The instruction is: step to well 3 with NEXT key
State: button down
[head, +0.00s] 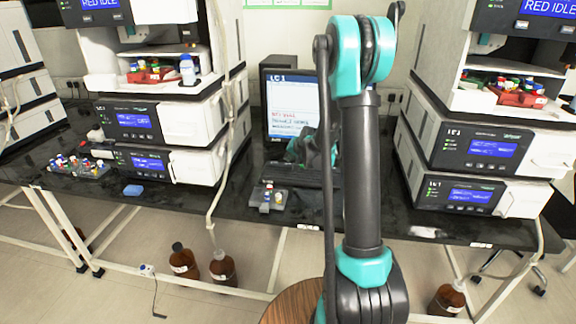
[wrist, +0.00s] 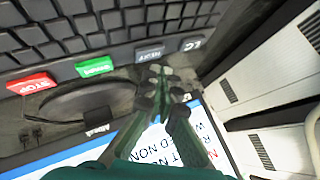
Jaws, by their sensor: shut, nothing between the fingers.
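The NEXT key (wrist: 149,54) is a grey key on the keyboard's edge, between the green START key (wrist: 95,67) and the grey LC tag (wrist: 192,43). My gripper (wrist: 157,78) is shut and empty, its fingertips right beside the NEXT key's near edge; I cannot tell whether they touch it. The LC 1 monitor (head: 291,101) stands behind, its screen (wrist: 75,160) partly covered by my gripper; the text is too small or cut off to read a well number. In the head view my gripper (head: 305,150) is partly hidden by my arm.
The red STOP key (wrist: 31,83) lies beyond START. Instrument stacks stand left (head: 205,119) and right (head: 480,148) of the monitor. A small grey vial holder (head: 267,199) sits near the bench's front edge. Brown bottles (head: 222,267) stand on the floor below.

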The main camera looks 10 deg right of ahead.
aim_at(289, 165)
jog(key=shift+f, duration=0.1)
jog(key=shift+f, duration=0.3)
jog(key=shift+f, duration=0.4)
dwell(0.8)
jog(key=shift+r, duration=0.85)
jog(key=shift+r, duration=2.5)
